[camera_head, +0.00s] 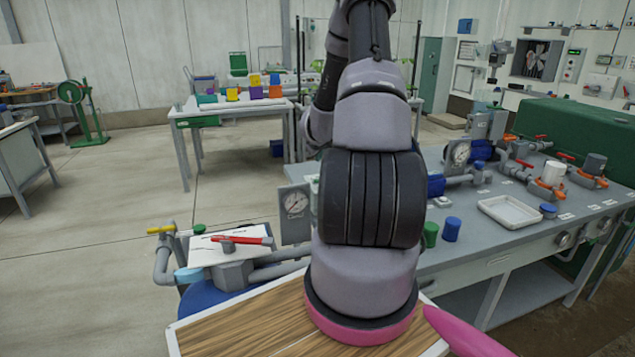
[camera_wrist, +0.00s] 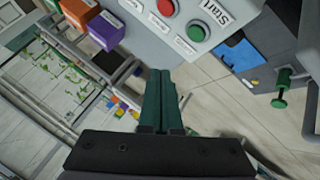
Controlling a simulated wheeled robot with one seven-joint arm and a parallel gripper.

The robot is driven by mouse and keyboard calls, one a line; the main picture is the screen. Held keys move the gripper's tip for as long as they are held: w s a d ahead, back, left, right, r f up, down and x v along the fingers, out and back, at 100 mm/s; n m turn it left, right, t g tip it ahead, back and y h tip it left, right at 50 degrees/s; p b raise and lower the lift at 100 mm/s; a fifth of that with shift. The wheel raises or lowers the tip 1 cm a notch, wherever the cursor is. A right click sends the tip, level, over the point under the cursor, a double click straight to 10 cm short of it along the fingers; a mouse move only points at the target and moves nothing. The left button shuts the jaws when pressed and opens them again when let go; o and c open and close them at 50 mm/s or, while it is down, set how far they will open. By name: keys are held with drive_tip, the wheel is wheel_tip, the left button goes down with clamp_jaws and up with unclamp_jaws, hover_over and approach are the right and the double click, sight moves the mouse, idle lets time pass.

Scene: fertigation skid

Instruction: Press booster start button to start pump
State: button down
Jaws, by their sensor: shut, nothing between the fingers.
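In the wrist view, a grey control box (camera_wrist: 230,38) lies across the top with a green button (camera_wrist: 166,7) and a red button (camera_wrist: 195,33). A large "Start" label, turned in the picture, is beside them; smaller labels are too blurred to read surely. My gripper (camera_wrist: 160,73) has its dark green fingers together and empty. The fingertips are below the buttons in the picture, apart from them; their depth from the box is hard to tell. In the head view, my arm stands in the middle and my gripper is not visible.
In the head view, a grey bench (camera_head: 432,262) with pipes, gauges and valves stands at right, with a white tray (camera_head: 510,211) on it. A table (camera_head: 187,118) with coloured boxes stands behind. Open floor lies left. A purple box (camera_wrist: 105,30) is left of the fingers in the wrist view.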

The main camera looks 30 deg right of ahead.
drive_tip(key=shift+f, duration=3.1)
drive_tip(key=shift+f, duration=0.1)
drive_tip(key=shift+f, duration=0.3)
drive_tip(key=shift+f, duration=0.4)
drive_tip(key=shift+r, duration=0.8)
drive_tip(key=shift+r, duration=0.1)
drive_tip(key=shift+r, duration=2.4)
drive_tip(key=shift+r, duration=0.1)
